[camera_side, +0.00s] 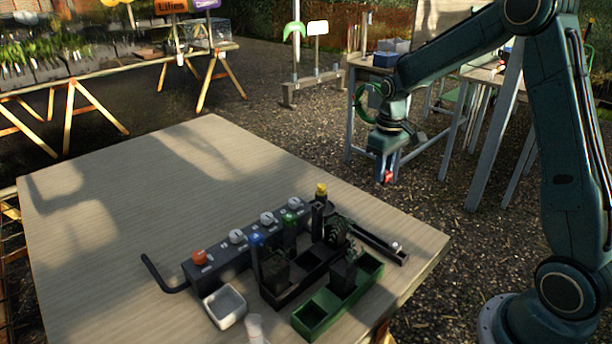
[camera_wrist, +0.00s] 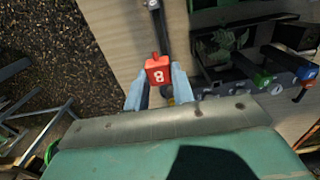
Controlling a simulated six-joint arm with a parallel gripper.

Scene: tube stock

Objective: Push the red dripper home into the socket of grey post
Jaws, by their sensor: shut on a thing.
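The red dripper (camera_wrist: 158,70), marked with a white 8, is held between the two pale blue-grey fingers of my gripper (camera_wrist: 158,85) in the wrist view. In the side view my gripper (camera_side: 387,172) hangs in the air beyond the table's right back edge, with the red dripper (camera_side: 388,177) at its tip. It is well apart from the planters. Slim dark posts stand there: one with a yellow top (camera_side: 321,190), others near a green top (camera_side: 289,216) and a blue top (camera_side: 257,239). I cannot tell which one is the grey post, and no open socket is clearly visible.
A dark control box (camera_side: 219,262) with white dials and an orange knob (camera_side: 199,257) stands behind the planters. A green trough (camera_side: 309,320), a white square dish (camera_side: 225,308) and a dark rail (camera_side: 372,238) are near. The table's left half (camera_side: 120,220) is clear.

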